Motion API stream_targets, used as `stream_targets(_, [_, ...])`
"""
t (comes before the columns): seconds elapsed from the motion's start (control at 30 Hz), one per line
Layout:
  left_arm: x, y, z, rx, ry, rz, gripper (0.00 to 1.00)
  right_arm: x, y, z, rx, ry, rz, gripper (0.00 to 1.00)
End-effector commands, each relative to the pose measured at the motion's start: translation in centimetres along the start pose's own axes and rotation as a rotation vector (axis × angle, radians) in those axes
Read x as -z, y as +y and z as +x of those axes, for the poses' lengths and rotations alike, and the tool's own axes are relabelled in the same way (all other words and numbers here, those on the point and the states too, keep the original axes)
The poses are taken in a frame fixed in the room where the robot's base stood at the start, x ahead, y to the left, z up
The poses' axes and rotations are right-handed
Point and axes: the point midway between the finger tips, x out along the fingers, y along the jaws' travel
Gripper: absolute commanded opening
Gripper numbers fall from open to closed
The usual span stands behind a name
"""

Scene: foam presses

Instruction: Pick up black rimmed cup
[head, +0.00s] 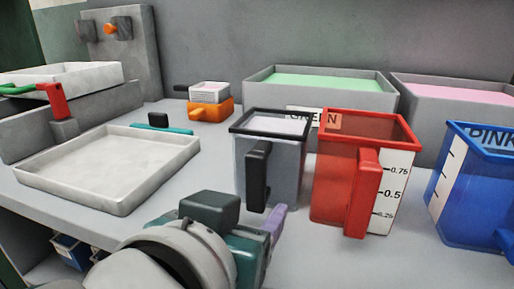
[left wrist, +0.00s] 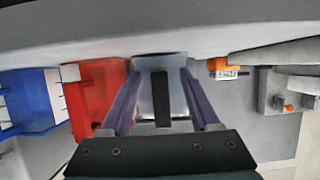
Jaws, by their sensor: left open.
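The black rimmed cup (head: 286,172) is a clear grey, square measuring cup with a black handle (head: 258,176). It stands upright on the grey counter, left of the red cup (head: 337,190). My left gripper (head: 275,212) is in front of and below the handle in the head view, with one purple finger showing. In the left wrist view my left gripper (left wrist: 159,90) is open, its purple fingers on either side of the black rimmed cup (left wrist: 146,96) and its handle (left wrist: 162,98). I cannot tell whether the fingers touch it. My right gripper is not in view.
The red cup stands close beside it, and a blue cup (head: 475,190) is farther right. Green (head: 320,95) and pink (head: 455,100) bins are behind. A shallow white tray (head: 110,165) and an orange device (head: 210,108) are at left.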

Motion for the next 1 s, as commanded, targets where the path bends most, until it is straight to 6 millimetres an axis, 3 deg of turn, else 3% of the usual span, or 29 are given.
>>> stream_targets(0.1, [-0.1,0.09,1.44,-0.001,0.001,0.001,0.62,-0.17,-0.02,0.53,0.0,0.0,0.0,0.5])
stream_targets(0.37, [0.02,0.1,1.7,-0.002,0.001,0.001,0.62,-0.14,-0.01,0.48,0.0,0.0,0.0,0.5])
stream_targets(0.9, [0.0,0.09,1.67,-0.002,0.001,0.001,0.03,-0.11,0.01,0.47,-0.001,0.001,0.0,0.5])
stream_targets(1.0, [0.0,0.09,1.67,-0.002,0.001,0.001,0.0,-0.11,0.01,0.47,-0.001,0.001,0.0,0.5])
